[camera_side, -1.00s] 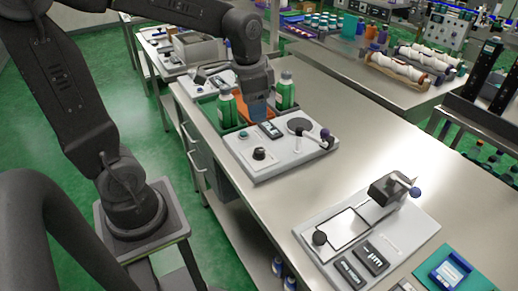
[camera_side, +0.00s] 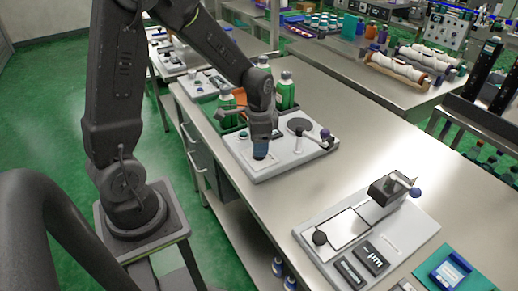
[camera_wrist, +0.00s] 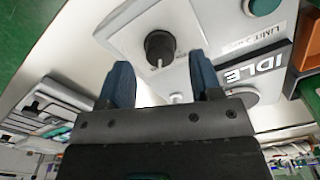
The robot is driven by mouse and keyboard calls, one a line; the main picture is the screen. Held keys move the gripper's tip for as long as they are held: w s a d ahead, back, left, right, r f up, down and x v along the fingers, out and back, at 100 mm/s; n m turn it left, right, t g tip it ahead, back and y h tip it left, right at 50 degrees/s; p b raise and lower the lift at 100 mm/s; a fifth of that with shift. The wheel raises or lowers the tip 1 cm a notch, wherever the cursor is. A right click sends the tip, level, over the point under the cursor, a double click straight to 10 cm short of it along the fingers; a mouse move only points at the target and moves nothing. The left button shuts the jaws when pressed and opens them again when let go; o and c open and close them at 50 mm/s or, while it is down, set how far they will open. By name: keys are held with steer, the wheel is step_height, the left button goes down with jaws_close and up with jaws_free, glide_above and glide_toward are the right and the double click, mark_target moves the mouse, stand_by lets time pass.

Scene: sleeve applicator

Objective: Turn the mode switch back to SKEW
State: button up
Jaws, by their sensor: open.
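The mode switch is a black round knob (camera_wrist: 160,47) with a light pointer line, on the grey-white applicator panel (camera_wrist: 205,20) in the wrist view. The pointer line points toward my gripper side of the picture. No SKEW lettering is readable. My gripper (camera_wrist: 163,80) is open, its two blue fingers apart on either side of the knob's line, with nothing between them. In the side view my gripper (camera_side: 261,152) is over the front part of the applicator (camera_side: 285,168) and hides the knob. I cannot tell whether it touches.
A display reading IDLE (camera_wrist: 250,70) and a teal button (camera_wrist: 262,6) are beside the knob. Green bottles (camera_side: 285,92) stand behind the applicator. A second device (camera_side: 345,226) lies to the right, with bare table between.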

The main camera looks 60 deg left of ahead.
steer(key=shift+f, duration=1.4)
steer(key=c, duration=0.9)
